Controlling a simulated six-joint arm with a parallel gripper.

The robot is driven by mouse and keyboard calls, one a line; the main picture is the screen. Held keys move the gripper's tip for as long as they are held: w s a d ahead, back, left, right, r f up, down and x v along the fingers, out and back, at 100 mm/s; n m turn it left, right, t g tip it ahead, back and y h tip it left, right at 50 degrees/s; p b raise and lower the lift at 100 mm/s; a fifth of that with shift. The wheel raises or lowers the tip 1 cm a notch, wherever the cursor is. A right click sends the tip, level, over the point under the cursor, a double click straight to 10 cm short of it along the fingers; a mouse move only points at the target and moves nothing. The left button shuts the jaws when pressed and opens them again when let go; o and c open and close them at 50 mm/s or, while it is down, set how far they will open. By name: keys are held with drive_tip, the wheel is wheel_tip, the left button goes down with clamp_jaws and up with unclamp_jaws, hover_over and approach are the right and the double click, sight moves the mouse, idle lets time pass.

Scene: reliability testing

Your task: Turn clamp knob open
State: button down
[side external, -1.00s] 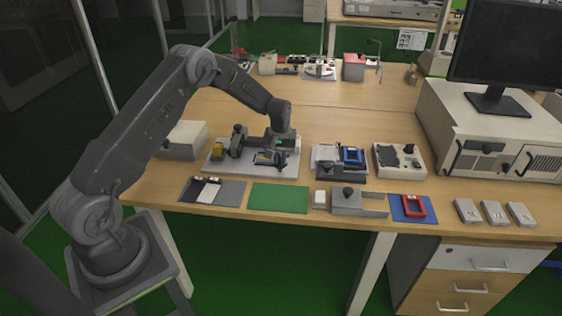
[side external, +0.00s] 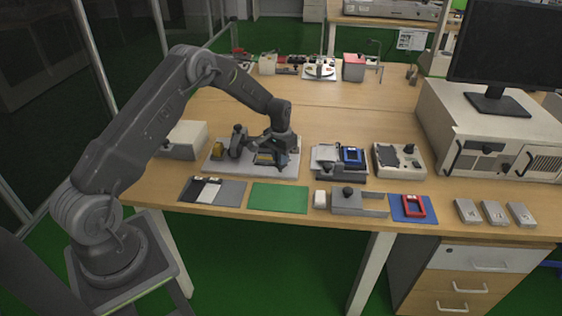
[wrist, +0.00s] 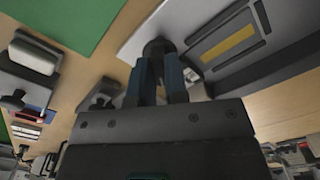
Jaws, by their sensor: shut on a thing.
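In the side view my gripper (side external: 279,158) points down over the right part of a clamp fixture on a pale base plate (side external: 225,168). In the wrist view its two fingers (wrist: 158,66) are shut on a dark round clamp knob (wrist: 158,46), whose top shows just beyond the fingertips. The grey fixture body (wrist: 262,20) with a yellow strip (wrist: 228,46) lies right of the fingers. In the side view my wrist and gripper hide the knob, so its turn angle cannot be told.
A black lever clamp (side external: 237,138) stands left of my gripper on the same plate. A second fixture with a blue part (side external: 351,155) stands to the right. The green mat (side external: 278,198) in front is bare. A beige box (side external: 184,140) is behind left.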

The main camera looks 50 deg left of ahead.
drive_tip(key=m, duration=0.5)
drive_tip(key=shift+m, duration=0.4)
drive_tip(key=shift+f+m, duration=0.15)
drive_tip(key=shift+m, duration=2.45)
drive_tip(key=c, duration=1.3)
unclamp_jaws()
drive_tip(key=shift+r, duration=2.35)
